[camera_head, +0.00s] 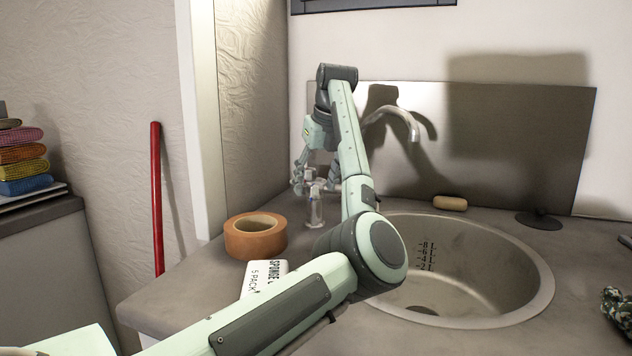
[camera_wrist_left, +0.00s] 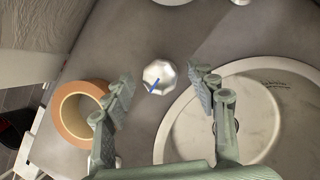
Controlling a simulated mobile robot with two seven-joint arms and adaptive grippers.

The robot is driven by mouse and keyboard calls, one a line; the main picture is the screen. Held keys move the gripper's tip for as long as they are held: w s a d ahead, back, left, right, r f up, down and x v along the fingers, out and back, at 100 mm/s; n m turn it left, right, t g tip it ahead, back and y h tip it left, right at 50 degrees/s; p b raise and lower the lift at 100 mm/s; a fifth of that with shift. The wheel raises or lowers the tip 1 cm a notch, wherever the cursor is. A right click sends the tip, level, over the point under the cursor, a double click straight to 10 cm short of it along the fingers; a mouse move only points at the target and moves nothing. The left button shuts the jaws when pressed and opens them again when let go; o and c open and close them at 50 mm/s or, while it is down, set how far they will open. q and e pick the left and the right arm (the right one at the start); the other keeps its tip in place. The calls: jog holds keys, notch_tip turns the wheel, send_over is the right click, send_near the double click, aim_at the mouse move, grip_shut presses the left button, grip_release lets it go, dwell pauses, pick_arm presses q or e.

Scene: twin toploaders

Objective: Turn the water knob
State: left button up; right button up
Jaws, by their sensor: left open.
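The water knob (camera_head: 315,208) is a shiny metal fitting standing on the grey counter, left of the sink. In the left wrist view the knob (camera_wrist_left: 159,76) appears from above as a round, faceted metal cap with a blue mark. My left gripper (camera_head: 314,182) is open and points down over the knob, partly covering it in the head view. In the left wrist view the fingers of the left gripper (camera_wrist_left: 161,84) are spread to either side of the knob, with gaps on both sides. I cannot tell whether the fingertips reach down to its height. My right gripper is not in view.
A curved metal faucet (camera_head: 405,122) rises behind my left arm. The round sink basin (camera_head: 540,290) lies to the right, with a soap bar (camera_head: 450,203) behind it. An orange tape roll (camera_head: 255,238) and a white sponge pack (camera_head: 262,277) sit left of the knob.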

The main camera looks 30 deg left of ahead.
pick_arm(q)
jog(key=shift+c, duration=0.3)
jog(key=c, duration=1)
jog(key=shift+c, duration=0.5)
jog(key=shift+n+g, duration=0.4)
jog(key=shift+n, duration=0.7)
jog(key=n, duration=0.2)
jog(key=n+g, duration=0.1)
jog(key=n, duration=0.1)
jog(key=shift+w+g, duration=0.15)
jog(key=shift+g, duration=0.15)
jog(key=shift+n, duration=0.6)
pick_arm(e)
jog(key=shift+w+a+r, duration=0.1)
pick_arm(q)
jog(key=shift+y, duration=0.3)
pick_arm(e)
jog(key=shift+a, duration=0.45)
